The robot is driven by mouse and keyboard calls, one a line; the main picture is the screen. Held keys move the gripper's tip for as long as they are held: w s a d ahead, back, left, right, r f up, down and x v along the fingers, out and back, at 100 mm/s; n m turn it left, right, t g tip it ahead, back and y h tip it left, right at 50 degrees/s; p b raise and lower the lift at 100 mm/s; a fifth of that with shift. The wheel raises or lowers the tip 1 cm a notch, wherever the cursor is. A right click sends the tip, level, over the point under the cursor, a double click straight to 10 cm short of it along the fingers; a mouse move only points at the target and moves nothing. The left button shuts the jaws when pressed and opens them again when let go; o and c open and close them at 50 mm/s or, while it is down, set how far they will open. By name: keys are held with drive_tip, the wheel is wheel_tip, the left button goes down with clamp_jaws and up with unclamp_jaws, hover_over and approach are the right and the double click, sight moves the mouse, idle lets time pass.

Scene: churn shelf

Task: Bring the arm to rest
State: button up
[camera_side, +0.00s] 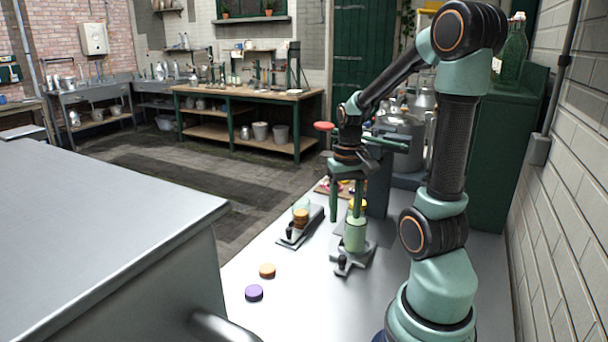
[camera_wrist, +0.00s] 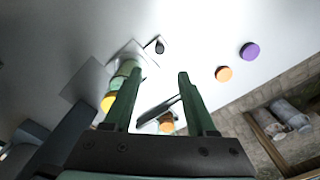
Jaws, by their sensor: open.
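My gripper (camera_side: 345,217) is open, with its two green fingers pointing down above the metal table. In the wrist view the space between the fingertips of my gripper (camera_wrist: 161,75) is empty. A pale green jar (camera_side: 355,236) with a yellow top (camera_side: 358,204) stands upright in a grey clamp (camera_side: 347,262); one finger overlaps it in the side view, and I cannot tell whether they touch. The jar also shows left of the fingers in the wrist view (camera_wrist: 124,69). A second, orange-topped jar (camera_side: 301,216) stands on a dark-edged holder (camera_side: 293,240) to the left.
An orange cap (camera_side: 267,270) and a purple cap (camera_side: 254,293) lie on the table (camera_side: 300,300) at the front left. A board with coloured pieces (camera_side: 322,188) lies behind the jars. A large metal box (camera_side: 90,240) stands at the left, a green cabinet (camera_side: 500,150) at the right.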

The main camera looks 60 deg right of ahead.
drive_tip(key=w+a+r+n+t, duration=0.2)
drive_tip(key=w+a+r+n, duration=0.1)
drive_tip(key=a, duration=0.7)
drive_tip(key=w+a+r+n+t, duration=0.3)
drive_tip(key=a+r+n, duration=0.3)
drive_tip(key=a, duration=0.4)
drive_tip(key=shift+w+a+r+t, duration=0.2)
drive_tip(key=shift+t, duration=0.1)
